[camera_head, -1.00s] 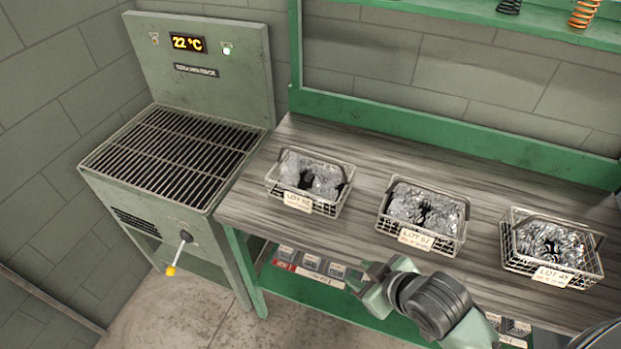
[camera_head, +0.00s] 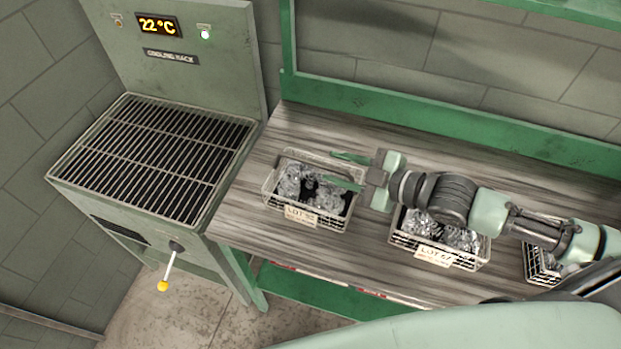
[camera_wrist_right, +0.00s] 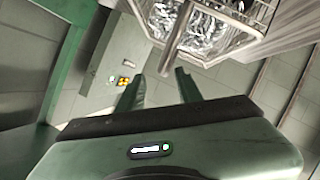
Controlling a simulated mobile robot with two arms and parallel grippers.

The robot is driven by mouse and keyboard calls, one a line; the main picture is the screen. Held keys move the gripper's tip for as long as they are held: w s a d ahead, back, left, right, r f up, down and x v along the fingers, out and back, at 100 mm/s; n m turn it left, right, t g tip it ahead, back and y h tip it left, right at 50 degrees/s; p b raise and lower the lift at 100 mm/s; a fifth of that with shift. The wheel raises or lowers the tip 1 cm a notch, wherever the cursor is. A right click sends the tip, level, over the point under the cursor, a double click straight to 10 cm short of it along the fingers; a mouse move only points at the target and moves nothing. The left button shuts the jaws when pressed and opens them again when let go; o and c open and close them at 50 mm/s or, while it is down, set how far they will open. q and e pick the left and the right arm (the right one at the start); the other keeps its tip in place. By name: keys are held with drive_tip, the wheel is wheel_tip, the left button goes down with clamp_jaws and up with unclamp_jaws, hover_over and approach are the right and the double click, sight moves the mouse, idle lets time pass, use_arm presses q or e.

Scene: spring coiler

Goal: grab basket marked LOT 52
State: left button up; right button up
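Three wire baskets of shiny coils stand on the wooden bench. The left basket (camera_head: 281,207) has a tag that appears to read LOT 52, its digits blurred. The middle basket (camera_head: 470,263) has a tag resembling LOT 67. My right gripper (camera_head: 340,170) is open and empty, its fingers pointing left above the left basket's right and back part. In the right wrist view, the gripper's fingers (camera_wrist_right: 158,88) are apart, and the basket's handle bar (camera_wrist_right: 177,38) lies ahead, in line with the gap between them. My left gripper is out of view.
The right basket (camera_head: 538,264) is mostly hidden behind my right arm. A cooling rack (camera_head: 165,150) reading 22 °C, with a yellow-tipped lever (camera_head: 168,270), stands left of the bench (camera_head: 245,225). A green rail (camera_head: 450,130) runs along the bench's back.

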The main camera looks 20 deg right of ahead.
sight(319, 164)
drive_tip(key=shift+a+r, duration=0.1)
drive_tip(key=shift+a, duration=0.45)
drive_tip(key=p+x, duration=0.1)
drive_tip(key=x, duration=0.3)
drive_tip(key=shift+w+p, duration=0.1)
drive_tip(key=shift+p, duration=0.25)
drive_tip(key=shift+w+a+f, duration=0.2)
drive_tip(key=shift+w, duration=0.05)
drive_tip(key=shift+a+f, duration=0.1)
drive_tip(key=shift+a, duration=0.05)
drive_tip(key=shift+w, duration=0.1)
clamp_jaws()
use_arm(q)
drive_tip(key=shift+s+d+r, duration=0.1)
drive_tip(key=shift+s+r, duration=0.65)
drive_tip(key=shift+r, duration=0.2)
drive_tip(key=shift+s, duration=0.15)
